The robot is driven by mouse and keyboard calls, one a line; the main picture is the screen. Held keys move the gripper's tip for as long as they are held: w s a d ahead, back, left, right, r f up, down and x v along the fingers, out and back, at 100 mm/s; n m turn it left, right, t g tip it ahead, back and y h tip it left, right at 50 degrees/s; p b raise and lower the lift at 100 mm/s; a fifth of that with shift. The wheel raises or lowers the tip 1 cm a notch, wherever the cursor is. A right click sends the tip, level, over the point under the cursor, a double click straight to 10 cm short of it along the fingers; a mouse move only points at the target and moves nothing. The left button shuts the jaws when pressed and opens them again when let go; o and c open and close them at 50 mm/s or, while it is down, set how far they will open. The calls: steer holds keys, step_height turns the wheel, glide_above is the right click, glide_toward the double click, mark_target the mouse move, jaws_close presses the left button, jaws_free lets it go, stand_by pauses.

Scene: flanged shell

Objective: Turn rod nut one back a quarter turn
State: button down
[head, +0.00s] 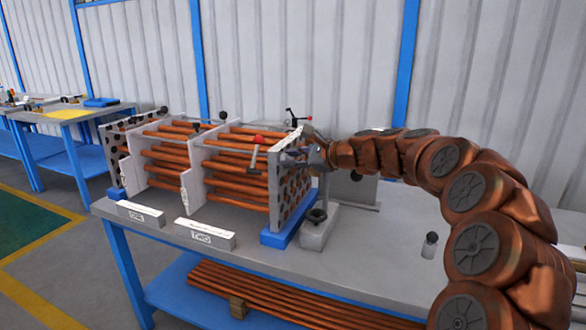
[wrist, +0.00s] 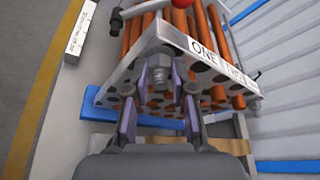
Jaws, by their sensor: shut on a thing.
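Rod nut one (wrist: 158,72) is a grey metal nut with a threaded rod end. It sits at the end plate (wrist: 128,75) beside the label ONE (wrist: 203,52). In the wrist view my gripper (wrist: 160,92) has its two purple-grey fingers on either side of the nut, shut on it. In the head view my gripper (head: 312,157) reaches the right end plate (head: 288,190) of the tube bundle from the right. The nut is hidden there behind the plate and gripper.
Copper tubes (head: 232,178) run between white plates on the grey bench (head: 370,245). A red-knobbed handle (head: 257,140) stands at the bundle's front. A blue block (head: 280,233) and a grey stand (head: 319,230) are close below the gripper. Labelled blocks (head: 205,234) lie in front.

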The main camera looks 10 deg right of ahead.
steer(key=n+t+b, duration=0.1)
steer(key=n+b, duration=0.1)
steer(key=b, duration=0.2)
steer(key=n+t+b, duration=0.1)
steer(key=n+b, duration=0.1)
steer(key=b, duration=0.2)
steer(key=n+t+b, duration=0.1)
steer(key=n+b, duration=0.1)
steer(key=b, duration=0.2)
steer(key=shift+s+a+f+n+b, duration=0.2)
steer(key=shift+f+n+b, duration=0.1)
steer(key=shift+f, duration=0.1)
steer(key=shift+w+r+b, duration=0.1)
steer(key=shift+r+b, duration=0.05)
steer(key=shift+b, duration=0.15)
steer(key=c, duration=1.3)
jaws_free()
steer(key=o, duration=0.3)
steer(key=shift+d, duration=0.1)
steer(key=shift+o, duration=0.2)
steer(key=shift+r, duration=0.1)
